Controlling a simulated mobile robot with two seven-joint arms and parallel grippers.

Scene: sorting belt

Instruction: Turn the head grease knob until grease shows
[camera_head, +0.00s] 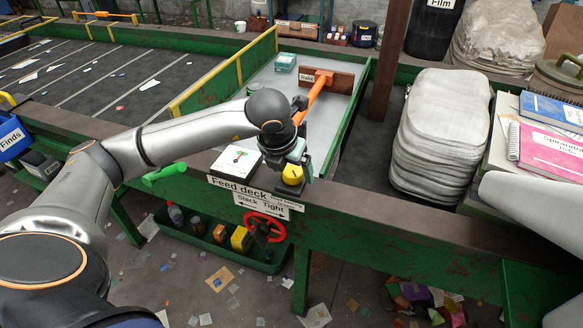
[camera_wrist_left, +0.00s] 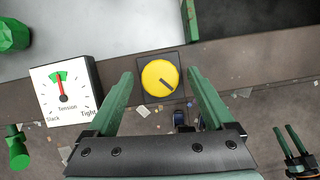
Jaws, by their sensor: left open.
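The round yellow knob (camera_wrist_left: 154,74) sits on a dark square plate at the deck edge, and its dark pointer mark points to the lower right in the left wrist view. It also shows in the head view (camera_head: 292,175). My left gripper (camera_wrist_left: 162,76) is open, with one green finger on each side of the knob and a visible gap on both sides. In the head view my left gripper (camera_head: 298,163) hangs over the knob and partly hides it. My right gripper (camera_wrist_left: 299,140) appears small at the lower right of the left wrist view.
A tension gauge (camera_wrist_left: 66,90) stands left of the knob, its red needle pointing up at a green band. A red handwheel (camera_head: 264,227) is below the deck edge. A green handle (camera_head: 165,173) sticks out left. A grey stack (camera_head: 440,130) stands right.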

